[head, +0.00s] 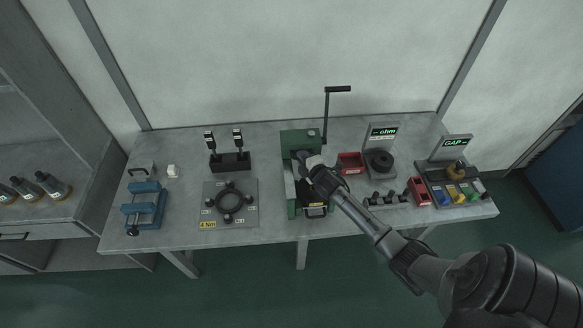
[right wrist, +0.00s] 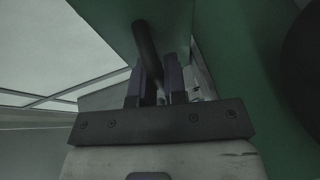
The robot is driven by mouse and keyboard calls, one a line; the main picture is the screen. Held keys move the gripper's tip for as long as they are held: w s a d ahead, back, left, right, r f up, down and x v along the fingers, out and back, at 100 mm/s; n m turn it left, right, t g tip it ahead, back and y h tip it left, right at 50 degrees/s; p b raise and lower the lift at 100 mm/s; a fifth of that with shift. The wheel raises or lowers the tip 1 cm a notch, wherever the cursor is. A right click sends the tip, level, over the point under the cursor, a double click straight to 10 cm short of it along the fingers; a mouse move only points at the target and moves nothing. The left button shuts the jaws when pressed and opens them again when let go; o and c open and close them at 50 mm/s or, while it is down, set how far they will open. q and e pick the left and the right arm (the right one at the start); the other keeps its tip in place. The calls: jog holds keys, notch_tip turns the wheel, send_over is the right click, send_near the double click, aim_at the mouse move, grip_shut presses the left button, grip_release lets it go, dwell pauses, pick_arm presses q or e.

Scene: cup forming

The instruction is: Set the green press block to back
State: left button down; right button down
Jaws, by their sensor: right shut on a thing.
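The green press (head: 294,138) stands at the middle of the bench, with a black crank lever (head: 327,112) rising at its back right. My right gripper (head: 304,159) is at the front of its upper green block, and my wrist hides part of the press's middle. In the right wrist view my two fingers (right wrist: 156,88) are shut on a dark rod (right wrist: 147,42) that runs up to the green block (right wrist: 112,22). The part of the rod between the fingers is partly hidden. My left gripper is not in view.
At right stand a red bin (head: 350,163), an ohm display (head: 382,133) and a GAP display stand (head: 456,142).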

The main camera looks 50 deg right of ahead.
jog(key=shift+d+f, duration=0.1)
jog(key=shift+f, duration=0.1)
jog(key=c, duration=1.6)
grip_release()
jog(key=shift+s, duration=0.1)
jog(key=shift+o, duration=0.7)
jog(key=shift+r, duration=0.1)
jog(key=shift+r, duration=0.15)
jog(key=v, duration=1.3)
jog(key=shift+s+a, duration=0.2)
jog(key=shift+s, duration=0.05)
